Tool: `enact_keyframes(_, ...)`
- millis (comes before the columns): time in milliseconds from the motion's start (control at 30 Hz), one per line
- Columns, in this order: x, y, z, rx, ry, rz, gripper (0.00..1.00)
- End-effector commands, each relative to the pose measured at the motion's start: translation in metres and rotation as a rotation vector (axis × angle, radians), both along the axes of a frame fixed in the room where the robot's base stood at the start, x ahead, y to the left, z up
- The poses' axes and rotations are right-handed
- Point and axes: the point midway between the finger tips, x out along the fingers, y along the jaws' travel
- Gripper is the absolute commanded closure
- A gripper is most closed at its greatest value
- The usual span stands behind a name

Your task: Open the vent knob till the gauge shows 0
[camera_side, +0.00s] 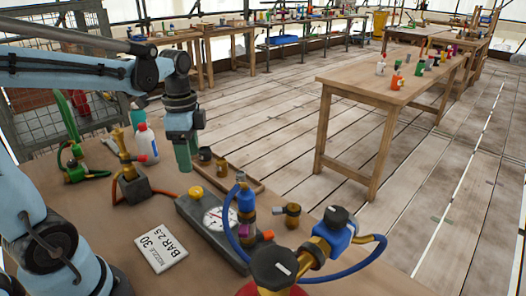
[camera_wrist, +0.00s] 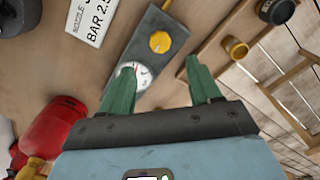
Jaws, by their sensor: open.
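A grey gauge box (camera_side: 192,212) stands on the near bench, with a white round dial (camera_side: 222,218) and a yellow knob (camera_side: 196,192) at its far end. The dial's reading is too small to make out. In the wrist view the yellow knob (camera_wrist: 160,42) and the dial (camera_wrist: 143,75) show beyond and between my green fingers. My gripper (camera_side: 185,172) hangs above the bench, a little up and left of the yellow knob, pointing down. Its fingers (camera_wrist: 160,64) are apart with nothing between them. No label shows which knob is the vent.
A white card (camera_side: 161,248) reading "BAR 2.5" lies left of the box. Brass valves with black knobs (camera_side: 337,217) and a blue hose (camera_side: 350,268) stand at right.

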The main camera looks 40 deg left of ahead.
Motion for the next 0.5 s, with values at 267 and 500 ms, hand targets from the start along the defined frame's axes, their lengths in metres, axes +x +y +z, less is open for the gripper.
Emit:
enact_keyframes(267,0.001,0.000,-0.040,0.000,-0.001,0.001,0.37)
enact_keyframes(500,0.001,0.000,-0.070,0.001,-0.002,0.001,0.37)
